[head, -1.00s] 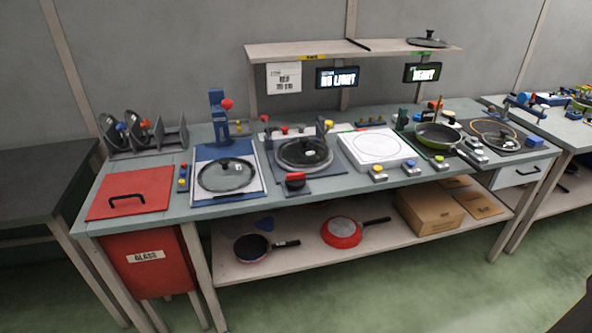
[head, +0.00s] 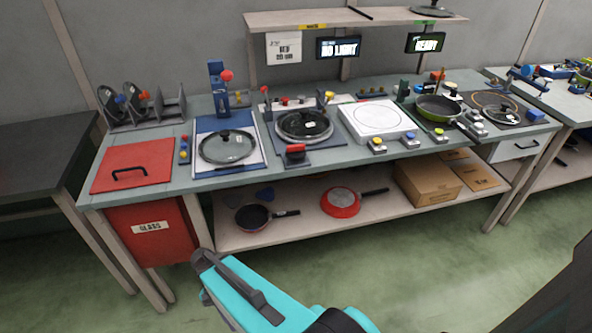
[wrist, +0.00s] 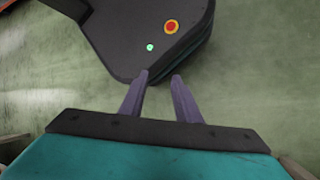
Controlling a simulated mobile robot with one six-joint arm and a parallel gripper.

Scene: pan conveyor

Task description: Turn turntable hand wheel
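The turntable (head: 327,139) appears to be the round unit on a dark plate at the middle of the bench, with a glass lid (head: 304,125) on it. A red-topped dark control (head: 295,154) sits at its front edge; I cannot tell for sure whether this is the hand wheel. In the wrist view my gripper (wrist: 158,77) has its two grey fingers apart with nothing between them. It points down over my own base and the green floor, away from the bench. In the head view my teal arm reaches in at the bottom, in front of the bench.
A blue-framed station (head: 258,163) with a lid and a blue post (head: 219,90) stand left of the turntable. A white plate unit (head: 352,118) and a green pan (head: 438,108) stand right. A shelf (head: 350,20) hangs above. The floor before the bench is clear.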

